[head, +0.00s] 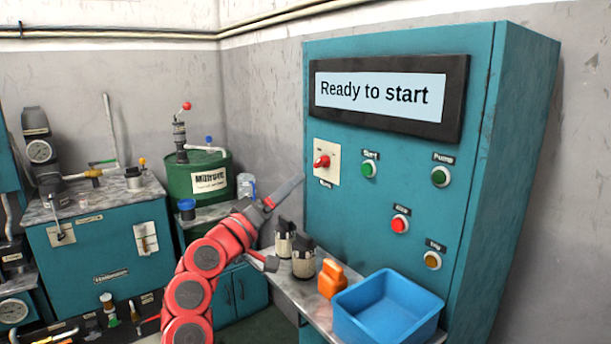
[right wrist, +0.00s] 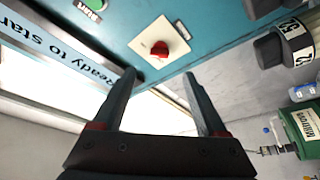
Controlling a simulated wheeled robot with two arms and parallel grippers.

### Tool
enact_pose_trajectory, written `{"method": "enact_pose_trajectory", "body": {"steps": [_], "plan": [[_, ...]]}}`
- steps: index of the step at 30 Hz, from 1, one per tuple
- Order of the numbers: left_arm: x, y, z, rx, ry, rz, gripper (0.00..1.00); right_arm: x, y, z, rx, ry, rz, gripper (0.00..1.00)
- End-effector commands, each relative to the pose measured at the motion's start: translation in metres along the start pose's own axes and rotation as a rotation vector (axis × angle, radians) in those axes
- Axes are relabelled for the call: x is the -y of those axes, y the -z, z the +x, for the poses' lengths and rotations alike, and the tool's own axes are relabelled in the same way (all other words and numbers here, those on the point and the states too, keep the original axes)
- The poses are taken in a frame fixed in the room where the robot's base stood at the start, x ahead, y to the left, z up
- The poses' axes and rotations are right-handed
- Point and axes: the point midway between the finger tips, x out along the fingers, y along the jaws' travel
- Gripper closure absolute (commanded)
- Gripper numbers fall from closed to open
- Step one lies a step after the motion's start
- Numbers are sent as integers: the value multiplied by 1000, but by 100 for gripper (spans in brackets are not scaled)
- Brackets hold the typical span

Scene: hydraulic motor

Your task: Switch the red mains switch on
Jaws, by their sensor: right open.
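The red mains switch (head: 322,161) is a red knob on a cream plate at the upper left of the teal cabinet front. It also shows in the right wrist view (right wrist: 160,49), beyond the fingertips and roughly between them. My right gripper (head: 288,220) is open and empty, to the lower left of the switch and apart from it. Its two spread fingers show in the right wrist view (right wrist: 160,80). The knob's exact setting is too small to read. My left gripper is not in view.
The cabinet's display (head: 380,92) reads "Ready to start". A green start button (head: 369,169), green pump button (head: 440,176), red button (head: 400,224) and amber button (head: 432,261) sit nearby. Below stand dark-topped containers (head: 303,262), an orange bottle (head: 331,279) and a blue bin (head: 388,308).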

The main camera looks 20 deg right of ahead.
Motion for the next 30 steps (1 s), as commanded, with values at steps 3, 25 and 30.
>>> {"method": "enact_pose_trajectory", "body": {"steps": [3, 25, 30], "plan": [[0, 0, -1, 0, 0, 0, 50, 1, 0, -32, -2, 3, 3, 25], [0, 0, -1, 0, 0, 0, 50, 2, 1, -80, -7, 3, -2, 25], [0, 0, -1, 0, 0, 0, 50, 57, 16, -82, -187, 81, -57, 25]]}}
